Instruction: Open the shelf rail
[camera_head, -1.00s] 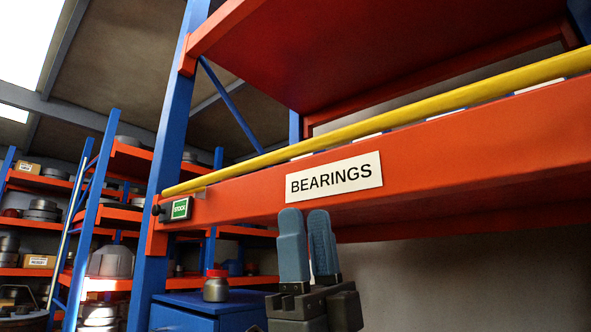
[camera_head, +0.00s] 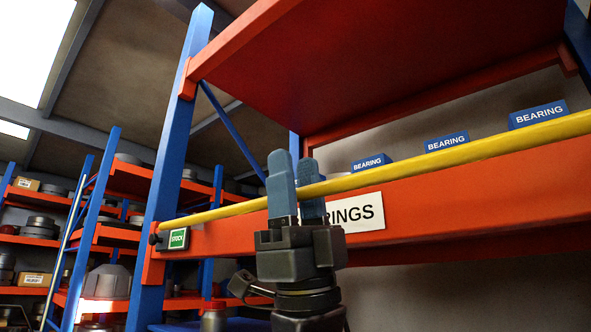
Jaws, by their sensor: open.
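The shelf rail is a long yellow bar (camera_head: 440,161) along the front of the orange shelf beam (camera_head: 480,195). Its left end lies near a small dark box with a green label (camera_head: 178,239) by the blue upright. My gripper (camera_head: 296,183) is open and points up at the rail. One blue-grey finger stands in front of the rail and hides a short piece of it. My gripper also covers part of the white BEARINGS sign (camera_head: 358,213).
Several blue BEARING boxes (camera_head: 446,142) stand on the shelf behind the rail. A red upper shelf (camera_head: 400,60) overhangs them. A blue upright (camera_head: 170,150) stands left. More racks (camera_head: 90,240) with stock are further left. A red-lidded jar (camera_head: 214,318) is below.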

